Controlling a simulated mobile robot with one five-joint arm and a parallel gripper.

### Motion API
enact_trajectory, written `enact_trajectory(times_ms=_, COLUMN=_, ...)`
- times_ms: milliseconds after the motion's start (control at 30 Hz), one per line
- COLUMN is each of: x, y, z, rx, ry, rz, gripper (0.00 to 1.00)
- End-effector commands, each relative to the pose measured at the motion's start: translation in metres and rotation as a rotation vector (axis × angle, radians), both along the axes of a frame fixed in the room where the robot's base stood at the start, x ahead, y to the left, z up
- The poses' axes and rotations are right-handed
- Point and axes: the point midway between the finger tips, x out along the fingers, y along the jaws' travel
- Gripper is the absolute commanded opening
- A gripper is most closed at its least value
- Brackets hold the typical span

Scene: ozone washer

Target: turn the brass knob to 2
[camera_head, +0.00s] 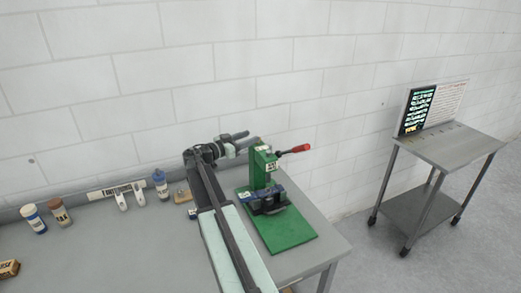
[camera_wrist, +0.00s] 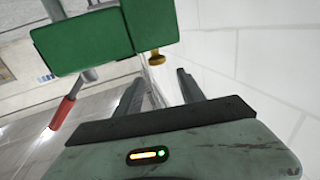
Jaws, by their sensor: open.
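The brass knob (camera_wrist: 157,58) sticks out from the green press's housing (camera_wrist: 95,40) in the wrist view. My gripper (camera_wrist: 160,82) is open, with one dark finger on each side of the gap. The knob lies beyond the fingertips, roughly in line with the gap, and does not look gripped. In the head view, my gripper (camera_head: 243,141) is at the upper left of the green press (camera_head: 262,168), close to its top. I cannot make out the knob's setting or any number beside it.
The press has a red-tipped lever (camera_head: 295,150) reaching right, also in the wrist view (camera_wrist: 62,112). It stands on a green base (camera_head: 288,230) near the bench's right edge. Bottles (camera_head: 160,183) stand along the back wall. A grey cart (camera_head: 450,147) with a display is at right.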

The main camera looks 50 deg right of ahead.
Motion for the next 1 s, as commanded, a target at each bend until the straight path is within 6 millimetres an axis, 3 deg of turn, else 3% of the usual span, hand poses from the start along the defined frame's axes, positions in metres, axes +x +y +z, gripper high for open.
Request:
enact_trajectory(times_ms=33, x=0.0, y=0.0, z=-0.018, rx=0.0, ry=0.0, rz=0.0, gripper=0.46)
enact_trajectory(times_ms=100, x=0.0, y=0.0, z=-0.023, rx=0.0, ry=0.0, rz=0.001, gripper=0.46)
enact_trajectory(times_ms=333, x=0.0, y=-0.005, z=-0.02, rx=0.0, ry=0.0, rz=-0.001, gripper=0.46)
enact_trajectory(times_ms=733, x=-0.008, y=-0.07, z=-0.02, rx=0.0, ry=0.0, rz=0.0, gripper=0.46)
enact_trajectory(times_ms=1000, x=-0.009, y=-0.077, z=-0.02, rx=0.0, ry=0.0, rz=0.002, gripper=0.46)
